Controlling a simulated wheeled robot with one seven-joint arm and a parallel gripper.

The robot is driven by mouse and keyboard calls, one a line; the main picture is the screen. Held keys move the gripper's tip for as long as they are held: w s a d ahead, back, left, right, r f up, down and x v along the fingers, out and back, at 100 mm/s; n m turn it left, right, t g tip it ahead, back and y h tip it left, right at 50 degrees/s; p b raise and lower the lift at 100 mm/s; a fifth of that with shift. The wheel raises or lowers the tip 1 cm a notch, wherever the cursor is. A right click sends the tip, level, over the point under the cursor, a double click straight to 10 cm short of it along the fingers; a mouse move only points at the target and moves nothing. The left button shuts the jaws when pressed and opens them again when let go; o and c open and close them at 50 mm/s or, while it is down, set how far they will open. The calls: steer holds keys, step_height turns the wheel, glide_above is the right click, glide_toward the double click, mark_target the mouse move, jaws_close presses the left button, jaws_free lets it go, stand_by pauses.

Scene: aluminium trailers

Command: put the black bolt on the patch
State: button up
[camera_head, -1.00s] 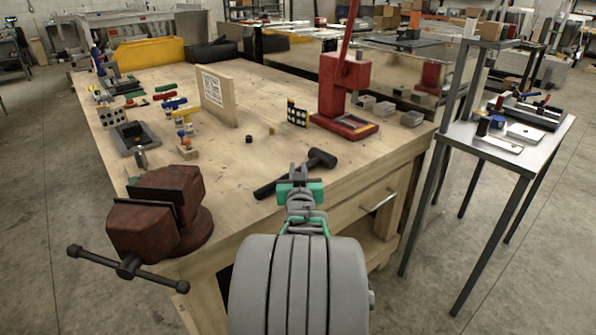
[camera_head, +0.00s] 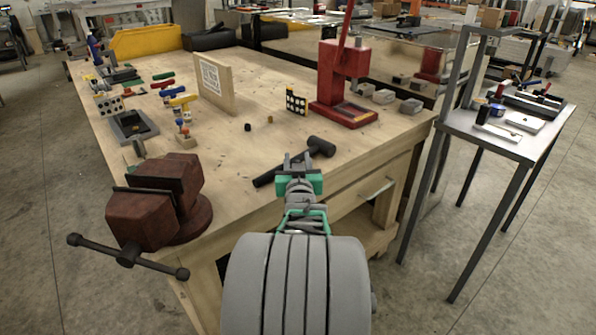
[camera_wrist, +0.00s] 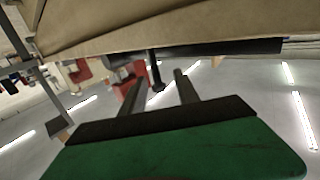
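A small black cylinder (camera_head: 248,127), which looks like the black bolt, stands on the wooden workbench (camera_head: 215,137) near its middle. A small brass-coloured piece (camera_head: 270,119) is to its right. I cannot pick out a clear patch on the bench top. The bolt cannot be made out in the wrist view.
A black hammer (camera_head: 320,147) lies just beyond my gripper. A red-brown vise (camera_head: 155,200) is at the front left, a red press (camera_head: 340,85) at the right. A wooden board with a printed sheet (camera_head: 215,80) and a dotted plate (camera_head: 296,102) stand behind the bolt.

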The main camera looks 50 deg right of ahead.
steer(key=v, duration=1)
steer(key=shift+a, duration=0.15)
